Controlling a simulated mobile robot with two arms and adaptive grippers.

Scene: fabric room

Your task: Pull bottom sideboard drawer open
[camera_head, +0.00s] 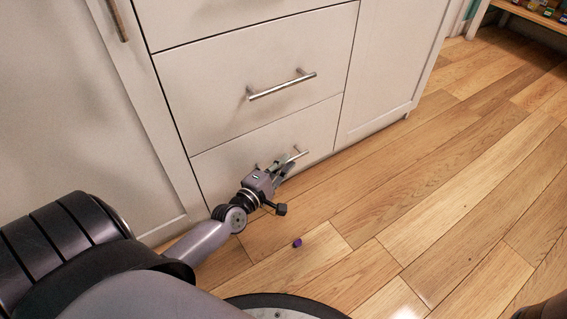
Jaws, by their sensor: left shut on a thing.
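The white sideboard (255,60) fills the upper left of the head view. Its bottom drawer (318,124) is the lowest front in the middle column and looks flush with the sideboard. Its metal bar handle (299,156) is partly hidden by my left gripper. My left gripper (284,167) is shut on this handle, low down near the floor, with its arm coming in from the lower left. My right gripper is not in view.
The drawer above has a bar handle (282,86). A small purple object (297,243) lies on the wooden floor (430,200) in front of the sideboard. A shelf (535,14) with small items stands at the top right. The floor to the right is clear.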

